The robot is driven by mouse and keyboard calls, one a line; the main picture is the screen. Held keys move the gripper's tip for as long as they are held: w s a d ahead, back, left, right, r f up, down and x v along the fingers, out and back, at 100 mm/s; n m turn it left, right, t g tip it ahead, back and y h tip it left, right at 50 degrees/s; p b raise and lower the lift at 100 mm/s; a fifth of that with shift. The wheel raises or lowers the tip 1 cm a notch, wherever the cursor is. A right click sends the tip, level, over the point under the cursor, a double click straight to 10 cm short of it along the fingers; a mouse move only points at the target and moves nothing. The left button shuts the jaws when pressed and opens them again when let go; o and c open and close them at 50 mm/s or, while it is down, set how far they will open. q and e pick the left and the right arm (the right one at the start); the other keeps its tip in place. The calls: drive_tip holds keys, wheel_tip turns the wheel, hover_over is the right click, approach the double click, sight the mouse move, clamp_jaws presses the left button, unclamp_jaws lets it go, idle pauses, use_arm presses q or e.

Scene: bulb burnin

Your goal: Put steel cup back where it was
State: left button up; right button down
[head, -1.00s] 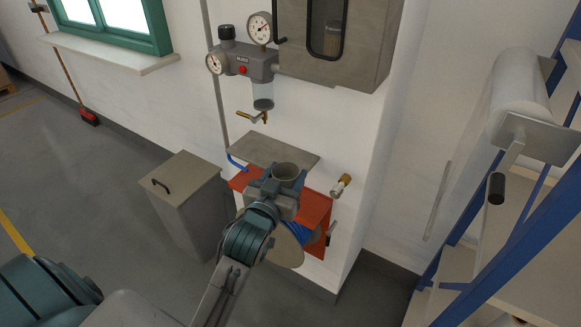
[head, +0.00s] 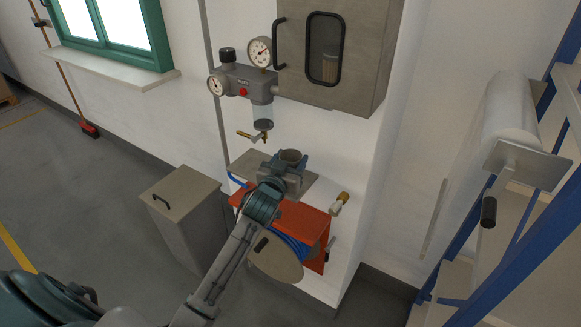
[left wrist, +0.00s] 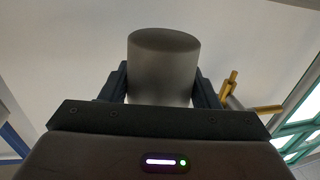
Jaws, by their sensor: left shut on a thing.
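The steel cup (head: 291,157) is a small grey cylinder with an open top. My left gripper (head: 287,168) is shut on it and holds it upright in front of the wall. In the head view the cup is over the grey shelf plate (head: 246,163), below the regulator unit. Whether the cup touches the plate is hidden by my gripper. In the left wrist view the cup (left wrist: 163,62) sits between the two dark fingers (left wrist: 163,88). My right gripper is not in view.
A brass drain tap (head: 254,136) under the regulator (head: 243,86) is just above and left of the cup. A wall cabinet (head: 335,50) hangs above. A brass fitting (head: 340,202) and an orange hose reel (head: 312,222) are below right. A grey bin (head: 181,200) stands left.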

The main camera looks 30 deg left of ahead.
use_arm(q)
wheel_tip(320, 180, down, 3)
drive_tip(key=shift+f+p, duration=0.1)
drive_tip(key=shift+p, duration=0.25)
drive_tip(key=shift+f, duration=0.1)
drive_tip(key=shift+f, duration=0.1)
drive_tip(key=shift+f, duration=0.15)
drive_tip(key=o, duration=1.1)
drive_tip(key=shift+c, duration=0.2)
